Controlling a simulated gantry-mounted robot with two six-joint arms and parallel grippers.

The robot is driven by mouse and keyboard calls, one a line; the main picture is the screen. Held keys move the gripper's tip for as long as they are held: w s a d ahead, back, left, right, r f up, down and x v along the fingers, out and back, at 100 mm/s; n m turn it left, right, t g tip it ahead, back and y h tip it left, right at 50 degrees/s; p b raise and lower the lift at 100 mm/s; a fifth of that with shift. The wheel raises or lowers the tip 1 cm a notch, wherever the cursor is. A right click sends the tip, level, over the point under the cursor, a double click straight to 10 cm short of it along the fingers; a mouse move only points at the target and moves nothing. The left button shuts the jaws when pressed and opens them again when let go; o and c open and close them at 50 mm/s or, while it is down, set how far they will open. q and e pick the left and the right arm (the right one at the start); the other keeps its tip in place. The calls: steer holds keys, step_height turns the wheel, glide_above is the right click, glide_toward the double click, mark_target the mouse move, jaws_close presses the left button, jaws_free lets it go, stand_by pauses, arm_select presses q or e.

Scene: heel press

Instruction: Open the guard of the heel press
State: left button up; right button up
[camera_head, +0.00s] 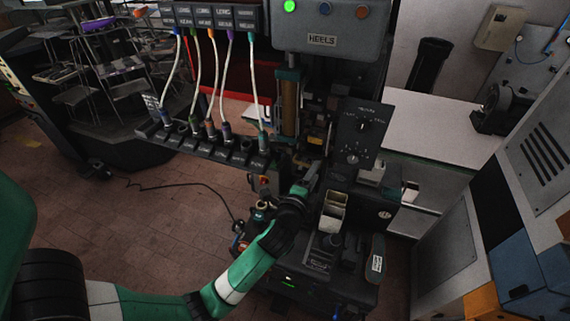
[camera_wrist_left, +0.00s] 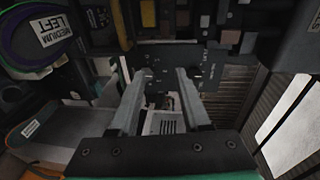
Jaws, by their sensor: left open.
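The heel press (camera_head: 325,40) stands in the middle of the head view, with a grey top box marked HEELS and a lit green lamp. A dark panel with knobs (camera_head: 362,135) is on its front right. I cannot clearly make out the guard among the dark parts. My left gripper (camera_head: 313,172) is at the front of the press, left of and below the knob panel. In the left wrist view its two fingers (camera_wrist_left: 163,78) are apart, with nothing seen held between them. A dark panel lies beyond the fingertips. I cannot tell whether they touch anything. My right gripper is out of view.
A rack of labelled hoses (camera_head: 212,140) stands left of the press. A white-topped bench (camera_head: 440,130) is behind at right, with grey cabinets (camera_head: 545,140) at far right. The floor at left is mostly clear.

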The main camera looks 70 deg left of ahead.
arm_select(q)
steer(key=g, duration=0.2)
glide_toward(306, 165)
steer(key=shift+n, duration=0.3)
steer(key=b+x, duration=0.1)
steer(key=x, duration=0.9)
steer(key=shift+w+a+f, duration=0.15)
steer(key=shift+a, duration=0.1)
steer(key=shift+c, duration=0.2)
jaws_close()
stand_by(0.3)
